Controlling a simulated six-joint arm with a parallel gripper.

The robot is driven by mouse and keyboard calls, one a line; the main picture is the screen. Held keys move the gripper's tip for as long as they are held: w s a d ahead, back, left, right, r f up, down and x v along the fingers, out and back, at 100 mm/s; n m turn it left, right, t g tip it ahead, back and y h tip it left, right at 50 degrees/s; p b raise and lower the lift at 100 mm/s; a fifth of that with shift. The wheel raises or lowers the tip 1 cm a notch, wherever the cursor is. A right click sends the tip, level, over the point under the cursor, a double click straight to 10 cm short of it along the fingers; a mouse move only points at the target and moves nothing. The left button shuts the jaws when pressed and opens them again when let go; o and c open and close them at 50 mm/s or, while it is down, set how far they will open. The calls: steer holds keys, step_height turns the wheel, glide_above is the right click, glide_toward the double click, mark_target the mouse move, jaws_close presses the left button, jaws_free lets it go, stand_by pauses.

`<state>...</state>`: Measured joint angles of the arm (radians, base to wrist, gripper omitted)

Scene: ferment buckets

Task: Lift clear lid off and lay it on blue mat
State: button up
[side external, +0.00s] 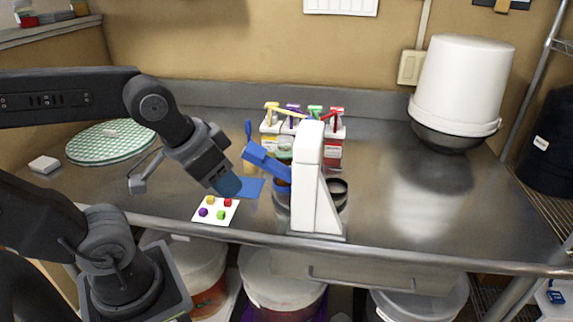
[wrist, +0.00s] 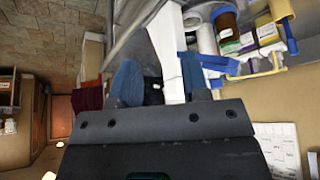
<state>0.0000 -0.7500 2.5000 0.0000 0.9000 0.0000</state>
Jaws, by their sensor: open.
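In the wrist view the fingertips (wrist: 162,80) stand apart, and part of a white stand (wrist: 171,58) shows behind the gap. I cannot make out a clear lid for certain in either view. A jar (side external: 284,150) stands behind the white upright stand (side external: 308,170) and is partly hidden by it and its blue arm (side external: 266,163).
A rack with coloured handles (side external: 334,131) stands behind the stand. A round green patterned mat (side external: 100,145) lies left. An upturned white bucket (side external: 462,80) stands right. The counter's right middle is clear.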

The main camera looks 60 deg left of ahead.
steer(key=o, duration=0.6)
step_height(320, 180, up, 5)
steer(key=m+g, duration=0.6)
steer(key=m, duration=0.8)
glide_above(285, 139)
steer(key=f, duration=0.8)
steer(key=shift+w+a+f, duration=0.1)
steer(key=shift+w+a, duration=0.05)
steer(key=shift+w, duration=0.1)
steer(key=shift+s+f, duration=0.15)
steer(key=shift+f, duration=1.2)
steer(key=shift+s+f, duration=0.1)
steer(key=shift+f, duration=1.2)
